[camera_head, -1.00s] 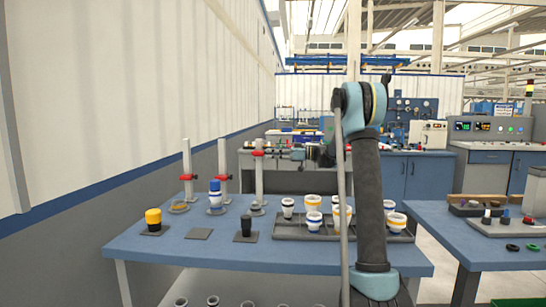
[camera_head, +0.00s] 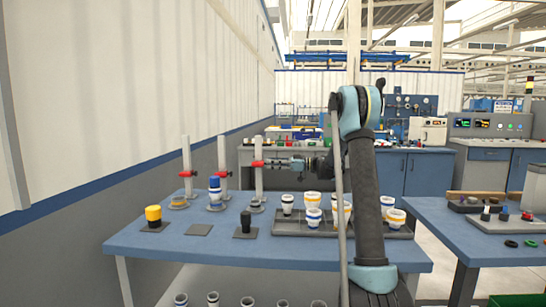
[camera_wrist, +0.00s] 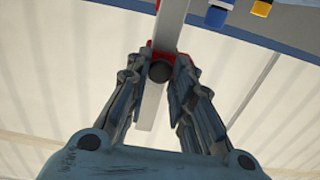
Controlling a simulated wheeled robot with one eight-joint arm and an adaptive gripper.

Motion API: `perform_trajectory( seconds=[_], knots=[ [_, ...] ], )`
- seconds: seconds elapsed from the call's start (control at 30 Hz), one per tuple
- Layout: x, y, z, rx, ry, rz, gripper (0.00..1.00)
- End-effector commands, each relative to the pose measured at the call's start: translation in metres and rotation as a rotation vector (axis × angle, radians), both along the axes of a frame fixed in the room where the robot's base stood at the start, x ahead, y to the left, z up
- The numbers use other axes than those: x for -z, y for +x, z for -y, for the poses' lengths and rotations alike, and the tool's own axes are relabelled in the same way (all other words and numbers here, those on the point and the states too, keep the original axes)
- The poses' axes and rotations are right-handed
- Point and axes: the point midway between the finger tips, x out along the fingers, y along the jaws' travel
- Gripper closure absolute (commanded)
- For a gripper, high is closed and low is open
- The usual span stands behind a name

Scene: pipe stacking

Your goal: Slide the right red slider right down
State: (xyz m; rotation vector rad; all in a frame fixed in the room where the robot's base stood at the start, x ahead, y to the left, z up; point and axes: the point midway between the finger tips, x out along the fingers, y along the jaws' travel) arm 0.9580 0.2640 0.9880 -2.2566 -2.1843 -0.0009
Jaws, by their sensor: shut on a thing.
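Three upright grey posts stand on the table's left part, each with a red slider. The right red slider (camera_head: 257,163) is on the right post (camera_head: 259,183), a little higher than the left slider (camera_head: 186,174) and the middle slider (camera_head: 222,173). My gripper (camera_head: 270,162) reaches in from the right and is shut on the right slider. In the wrist view, my fingers (camera_wrist: 160,80) close around the slider's dark round knob (camera_wrist: 160,71), with the slider's red body (camera_wrist: 151,48) behind it on the post. Part of the slider is hidden by my fingers.
Below the right post is a small ring-shaped piece (camera_head: 256,204). A blue-and-white stack (camera_head: 215,190) stands by the middle post. A tray (camera_head: 290,229) of several striped cups is to the right. Yellow and black pieces stand at the front left.

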Motion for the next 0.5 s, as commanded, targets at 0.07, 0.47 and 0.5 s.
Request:
perform_trajectory(
  seconds=[0.07,0.47,0.5],
  knots=[
    [0.021,0.002,0.001,0.004,-0.003,0.0,1.0],
    [0.064,0.002,0.002,0.006,-0.004,0.0,1.0],
    [0.064,0.002,0.002,0.006,-0.004,0.0,1.0]
  ],
)
